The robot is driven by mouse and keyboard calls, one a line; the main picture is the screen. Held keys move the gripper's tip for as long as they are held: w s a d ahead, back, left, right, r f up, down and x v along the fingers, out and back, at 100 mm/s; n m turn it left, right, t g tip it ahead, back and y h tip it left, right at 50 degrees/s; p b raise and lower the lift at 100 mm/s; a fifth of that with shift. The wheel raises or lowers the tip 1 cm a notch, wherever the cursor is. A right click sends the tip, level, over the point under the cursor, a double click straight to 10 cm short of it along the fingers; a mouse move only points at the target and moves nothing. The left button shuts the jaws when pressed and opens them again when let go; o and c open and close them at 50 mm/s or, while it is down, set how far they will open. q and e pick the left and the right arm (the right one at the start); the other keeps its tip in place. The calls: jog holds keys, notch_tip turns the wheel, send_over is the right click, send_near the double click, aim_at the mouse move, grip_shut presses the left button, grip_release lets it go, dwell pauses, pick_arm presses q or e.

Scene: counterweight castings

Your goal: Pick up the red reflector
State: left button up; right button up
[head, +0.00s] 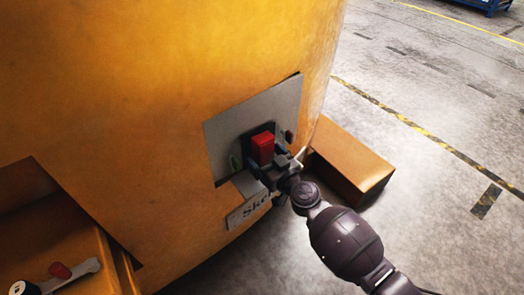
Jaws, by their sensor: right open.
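A red block-shaped piece, which looks like the red reflector (262,147), sits against a dark mount on a grey plate (222,134) on the orange casting. My right gripper (268,165) is open, right at the lower part of the red piece. Its fingers partly cover the lower part and the mount. I cannot tell whether the fingers touch it or are around it. My left gripper is not in view.
A label plate (246,212) is below the grey plate. An orange-brown block (350,165) lies on the floor at the right. At lower left, an open recess holds a small dark red item (60,270) beside a grey bar (85,272).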

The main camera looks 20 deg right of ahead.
jog(key=shift+w+a+f, duration=0.1)
jog(key=shift+w+f, duration=0.05)
jog(key=shift+w, duration=0.25)
jog(key=c, duration=1.1)
